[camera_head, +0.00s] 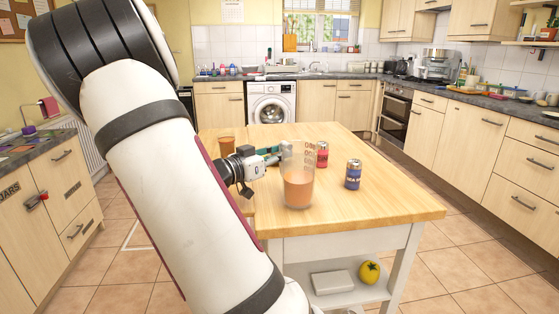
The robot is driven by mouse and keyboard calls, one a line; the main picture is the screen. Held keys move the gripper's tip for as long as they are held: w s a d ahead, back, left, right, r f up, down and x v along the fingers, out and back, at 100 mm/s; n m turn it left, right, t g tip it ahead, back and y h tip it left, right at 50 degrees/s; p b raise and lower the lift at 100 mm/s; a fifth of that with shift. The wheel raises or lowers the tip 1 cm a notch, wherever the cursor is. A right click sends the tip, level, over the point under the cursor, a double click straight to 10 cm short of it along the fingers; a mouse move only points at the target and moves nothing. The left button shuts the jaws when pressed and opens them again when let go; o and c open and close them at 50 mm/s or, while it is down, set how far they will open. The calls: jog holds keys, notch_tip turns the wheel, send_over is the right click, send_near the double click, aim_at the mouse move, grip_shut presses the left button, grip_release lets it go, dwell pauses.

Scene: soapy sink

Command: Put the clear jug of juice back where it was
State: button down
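The clear jug (298,188), with printed markings near its rim and orange juice in its lower part, is upright at the near part of the wooden island table (400,205). I cannot tell whether its base touches the tabletop. My gripper (276,158) comes from the left and its tip is at the jug's left side, about mid-height. The fingers are small and partly hidden by the jug, so I cannot tell whether they are closed on it.
A blue can (353,174) and a red can (322,155) stand right of the jug. A glass of brownish drink (226,146) stands at the left. The tabletop's right and back are clear. A yellow object (370,272) and a white box (332,282) lie on the shelf below.

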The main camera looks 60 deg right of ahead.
jog(key=shift+f, duration=0.4)
jog(key=c, duration=1.6)
grip_release()
jog(key=shift+c, duration=0.2)
